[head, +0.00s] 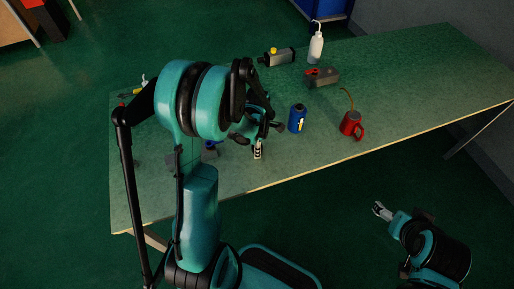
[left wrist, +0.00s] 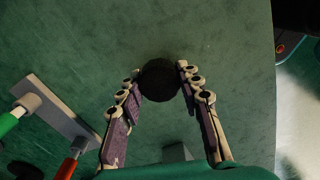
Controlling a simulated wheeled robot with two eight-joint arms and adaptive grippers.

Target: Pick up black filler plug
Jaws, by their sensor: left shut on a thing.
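The black filler plug (left wrist: 159,80) is a dark round piece between the fingertips of my left gripper (left wrist: 158,79) in the left wrist view. Both fingers touch its sides, so the gripper is shut on it. The green tabletop lies behind it; its height above the table cannot be told. In the head view my left gripper (head: 258,149) is over the near part of the table, and the plug cannot be made out there. My right gripper (head: 381,210) is away from the table at the lower right, with its fingertips apart and nothing seen between them.
A green handle (left wrist: 12,122) and red handle (left wrist: 75,148) are left of my left gripper. The table's right side is clear.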

